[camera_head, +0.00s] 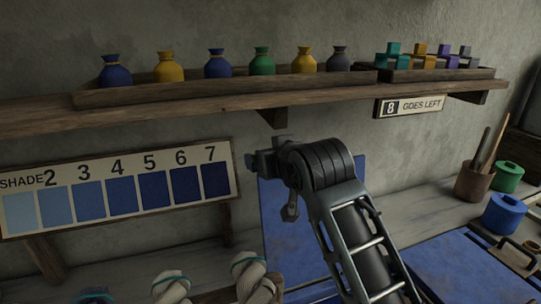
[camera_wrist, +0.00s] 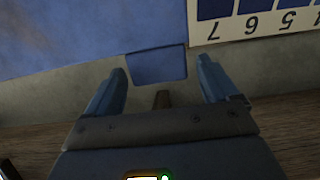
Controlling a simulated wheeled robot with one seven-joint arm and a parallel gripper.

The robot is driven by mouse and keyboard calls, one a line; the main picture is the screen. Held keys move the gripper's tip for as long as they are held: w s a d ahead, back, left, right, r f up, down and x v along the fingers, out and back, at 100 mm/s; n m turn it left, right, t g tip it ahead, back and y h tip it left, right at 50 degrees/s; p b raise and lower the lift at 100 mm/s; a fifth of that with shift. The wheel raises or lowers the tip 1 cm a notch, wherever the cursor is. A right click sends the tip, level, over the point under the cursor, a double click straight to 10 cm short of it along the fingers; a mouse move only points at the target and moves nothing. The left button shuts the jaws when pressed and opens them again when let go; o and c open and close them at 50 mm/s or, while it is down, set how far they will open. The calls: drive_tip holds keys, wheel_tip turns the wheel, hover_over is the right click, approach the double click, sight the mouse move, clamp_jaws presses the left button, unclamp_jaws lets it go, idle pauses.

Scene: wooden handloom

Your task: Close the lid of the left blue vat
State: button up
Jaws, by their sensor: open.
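A blue lid panel (camera_head: 277,228) stands raised against the wall behind my arm in the head view. My arm hides much of it, and I cannot see the vat's opening below. In the wrist view, the blue lid (camera_wrist: 60,40) fills the upper left, with a blue tab (camera_wrist: 157,64) at its edge. My gripper (camera_head: 262,160) is beside the lid's upper left part in the head view. In the wrist view its two fingers are apart, with the tab showing in the gap between them. I cannot tell whether they touch it. Nothing is held.
A shade chart (camera_head: 120,188) hangs at left. A shelf (camera_head: 190,115) with several dye bags is above. A second blue lid (camera_head: 455,268) lies flat at right, near a blue pot (camera_head: 503,214) and a wooden tool cup (camera_head: 472,183). Yarn skeins (camera_head: 250,275) are at the bottom.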

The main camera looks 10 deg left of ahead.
drive_tip(key=shift+w+a+f, duration=0.1)
drive_tip(key=shift+w+a, duration=0.1)
drive_tip(key=shift+w, duration=0.1)
drive_tip(key=shift+c, duration=0.2)
drive_tip(key=c, duration=1.3)
drive_tip(key=shift+s, duration=0.1)
drive_tip(key=shift+c, duration=0.4)
